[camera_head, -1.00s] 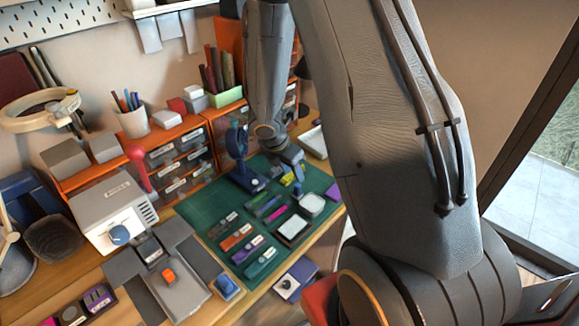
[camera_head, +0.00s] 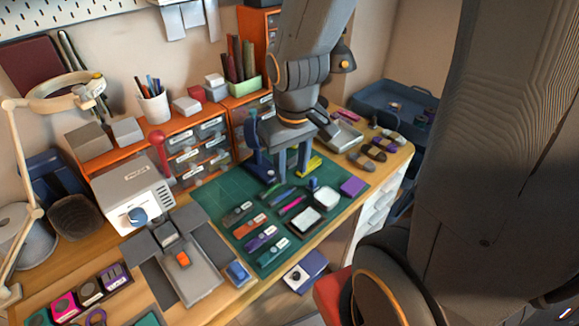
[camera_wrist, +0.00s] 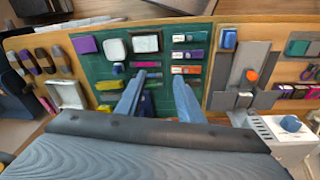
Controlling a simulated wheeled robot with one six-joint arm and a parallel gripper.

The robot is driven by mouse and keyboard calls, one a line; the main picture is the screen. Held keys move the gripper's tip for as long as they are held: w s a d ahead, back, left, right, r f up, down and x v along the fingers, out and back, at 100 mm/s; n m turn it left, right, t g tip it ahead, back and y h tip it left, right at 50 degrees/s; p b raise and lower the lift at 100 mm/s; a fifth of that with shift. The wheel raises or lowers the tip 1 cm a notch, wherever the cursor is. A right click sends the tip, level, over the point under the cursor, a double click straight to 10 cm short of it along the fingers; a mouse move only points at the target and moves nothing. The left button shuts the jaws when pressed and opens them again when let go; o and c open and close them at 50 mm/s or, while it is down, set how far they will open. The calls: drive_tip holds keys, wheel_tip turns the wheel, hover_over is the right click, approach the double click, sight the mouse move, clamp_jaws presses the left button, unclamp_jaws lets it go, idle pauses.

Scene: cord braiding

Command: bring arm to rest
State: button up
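My gripper (camera_head: 292,172) hangs over the back part of the green cutting mat (camera_head: 215,195), with its fingers pointing down. In the wrist view its two blue-grey fingers (camera_wrist: 159,78) stand well apart, with only the mat and small items on it showing between them. The gripper is open and empty. My arm comes down from the top of the head view, and a large link of it fills the right side. I cannot tell exactly how high the fingertips are above the mat.
A dark blue stand (camera_head: 257,160) is close left of my gripper. Cord cards, pens and a white-topped pad (camera_head: 306,221) lie on the mat. An orange drawer unit (camera_head: 187,131) stands behind, left of the arm. A grey tray (camera_head: 344,136) and several cord bundles lie to the right.

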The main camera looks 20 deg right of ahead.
drive_tip(key=shift+s+a+r+m, duration=0.3)
drive_tip(key=shift+s+a+m, duration=0.15)
drive_tip(key=shift+m, duration=0.35)
wheel_tip(320, 180, down, 3)
drive_tip(key=b, duration=0.2)
drive_tip(key=shift+b, duration=0.3)
